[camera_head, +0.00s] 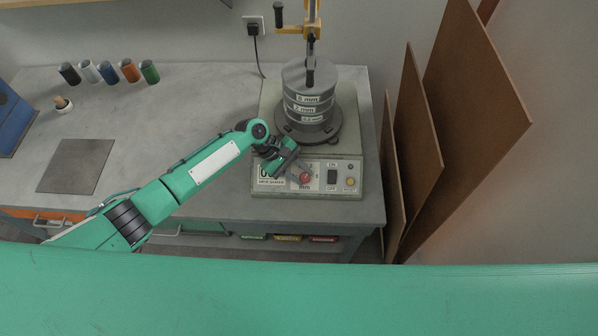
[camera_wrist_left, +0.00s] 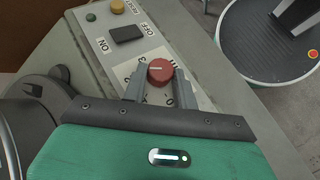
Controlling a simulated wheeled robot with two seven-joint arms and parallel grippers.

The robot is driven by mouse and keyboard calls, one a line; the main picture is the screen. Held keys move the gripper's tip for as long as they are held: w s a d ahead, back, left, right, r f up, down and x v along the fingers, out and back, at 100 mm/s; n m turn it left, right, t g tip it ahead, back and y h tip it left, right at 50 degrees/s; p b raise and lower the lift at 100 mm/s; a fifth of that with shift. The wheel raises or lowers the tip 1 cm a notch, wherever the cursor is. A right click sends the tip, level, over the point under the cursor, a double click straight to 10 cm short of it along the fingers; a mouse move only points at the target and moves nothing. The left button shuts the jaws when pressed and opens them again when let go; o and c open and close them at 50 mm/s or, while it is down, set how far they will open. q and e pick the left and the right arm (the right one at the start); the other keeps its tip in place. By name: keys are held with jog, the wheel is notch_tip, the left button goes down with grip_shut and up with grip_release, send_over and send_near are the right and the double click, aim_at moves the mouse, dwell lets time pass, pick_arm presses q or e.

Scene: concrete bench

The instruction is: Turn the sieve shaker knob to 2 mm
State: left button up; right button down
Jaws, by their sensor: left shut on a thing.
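The sieve shaker (camera_head: 346,181) stands on the bench with a stack of labelled grey sieves (camera_head: 308,101) on top. Its red knob (camera_head: 305,178) is on the front panel. My left gripper (camera_head: 296,171) reaches the panel from the left. In the wrist view its two grey fingers (camera_wrist_left: 157,88) are shut on the knob, one on each side. My right gripper is not in view.
A black ON/OFF switch (camera_head: 332,177) and a yellow reset button (camera_head: 351,181) are right of the knob. Brown boards (camera_head: 425,130) lean beside the bench on the right.

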pick_arm(q)
jog(key=shift+s, duration=0.1)
jog(key=o, duration=1)
jog(key=shift+c, duration=0.2)
jog(key=shift+w+a+r, duration=0.2)
jog(key=shift+a+r, duration=0.15)
jog(key=shift+a, duration=0.05)
jog(key=b+v, duration=0.4)
jog(key=v, duration=0.8)
jog(key=shift+r, duration=0.3)
jog(key=shift+a, duration=0.15)
